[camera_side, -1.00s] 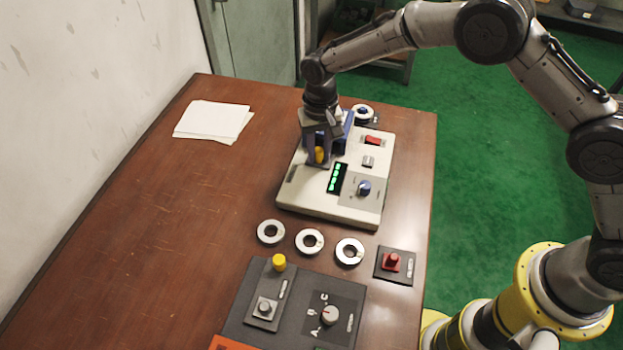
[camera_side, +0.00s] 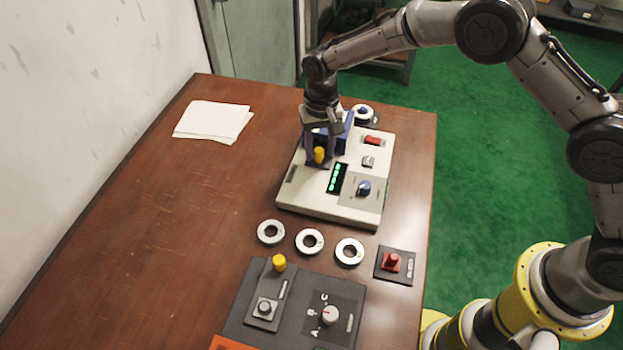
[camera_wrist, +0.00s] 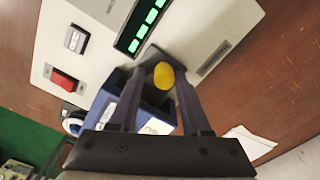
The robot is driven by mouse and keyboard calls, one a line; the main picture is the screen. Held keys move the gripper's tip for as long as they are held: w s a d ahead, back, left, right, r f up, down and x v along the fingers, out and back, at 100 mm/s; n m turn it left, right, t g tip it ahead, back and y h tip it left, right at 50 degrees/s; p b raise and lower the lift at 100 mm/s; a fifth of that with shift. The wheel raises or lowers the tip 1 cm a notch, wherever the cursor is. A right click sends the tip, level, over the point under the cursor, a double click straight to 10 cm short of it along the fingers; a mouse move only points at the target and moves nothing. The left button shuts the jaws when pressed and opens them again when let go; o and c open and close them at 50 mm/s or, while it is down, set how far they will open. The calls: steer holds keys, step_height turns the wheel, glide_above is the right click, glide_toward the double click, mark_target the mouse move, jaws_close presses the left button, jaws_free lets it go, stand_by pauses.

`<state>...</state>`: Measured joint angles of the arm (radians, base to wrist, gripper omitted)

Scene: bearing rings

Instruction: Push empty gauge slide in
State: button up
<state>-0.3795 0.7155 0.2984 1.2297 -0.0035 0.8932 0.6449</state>
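The beige gauge box (camera_side: 335,208) stands on the table with a lit green display (camera_side: 338,178). Its dark slide carries a yellow knob (camera_side: 319,155) and sits in front of the blue housing (camera_side: 345,137). The knob also shows in the wrist view (camera_wrist: 163,75). My gripper (camera_side: 319,157) points down over the slide. Its two fingers stand apart on either side of the knob, with small gaps in the wrist view. No ring shows on the visible part of the slide. The fingers and housing hide the rest of it.
A red switch (camera_side: 373,141) and a blue knob (camera_side: 364,188) are on the box. Three rings, including the middle one (camera_side: 309,242), lie in front. A dark panel (camera_side: 245,318) and a red button (camera_side: 391,262) are nearer. Table left of the box is clear up to papers (camera_side: 212,121).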

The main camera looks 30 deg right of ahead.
steer(key=shift+r, duration=0.1)
steer(key=shift+s+a+r, duration=0.1)
steer(key=shift+r, duration=3.3)
